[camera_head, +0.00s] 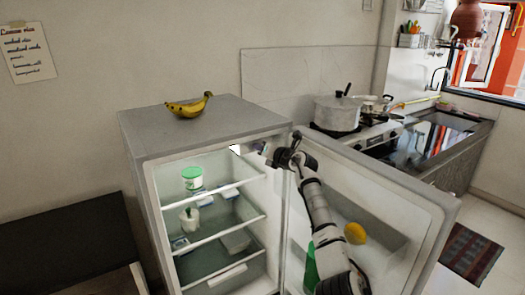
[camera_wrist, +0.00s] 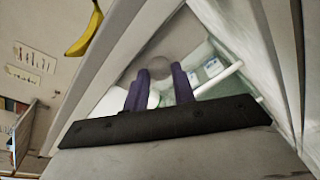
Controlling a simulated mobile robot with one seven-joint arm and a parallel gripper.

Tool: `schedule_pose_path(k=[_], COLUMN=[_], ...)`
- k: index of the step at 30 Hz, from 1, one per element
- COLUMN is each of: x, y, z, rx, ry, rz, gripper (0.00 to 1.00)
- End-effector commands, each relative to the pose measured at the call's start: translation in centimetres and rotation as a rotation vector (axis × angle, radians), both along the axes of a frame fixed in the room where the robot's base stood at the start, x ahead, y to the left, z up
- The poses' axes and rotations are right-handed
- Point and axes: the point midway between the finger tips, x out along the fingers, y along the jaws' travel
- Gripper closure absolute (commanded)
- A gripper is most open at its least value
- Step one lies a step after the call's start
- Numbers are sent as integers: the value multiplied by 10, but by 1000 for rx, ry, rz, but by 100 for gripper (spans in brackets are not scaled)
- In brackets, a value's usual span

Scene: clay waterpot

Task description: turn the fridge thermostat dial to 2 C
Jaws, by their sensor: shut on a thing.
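The fridge (camera_head: 215,122) stands with its door (camera_head: 400,190) swung open to the right. A round, pale grey dial (camera_wrist: 158,68) shows in the wrist view, inside the upper part of the fridge. My gripper (camera_wrist: 160,76) has its two purple fingers on either side of the dial, shut on it. In the head view my gripper (camera_head: 262,149) reaches past the door side into the top of the fridge opening, and the dial cannot be made out there. No marks or numbers on the dial are readable, so its setting cannot be told.
Shelves inside hold a green-lidded tub (camera_head: 192,178) and a white container (camera_head: 189,219). Bananas (camera_head: 188,105) lie on the fridge top. A yellow fruit (camera_head: 355,233) sits in the door bin close to my arm. A pot (camera_head: 337,112) stands on the stove behind the door.

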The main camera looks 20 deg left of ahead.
Motion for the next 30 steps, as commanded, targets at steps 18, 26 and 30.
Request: schedule_pose_path(k=[18,26,30], x=[0,0,0], y=[0,0,0], z=[0,0,0], rx=[85,84,84], ry=[110,108,108], rz=[0,0,0], gripper=[97,72,65])
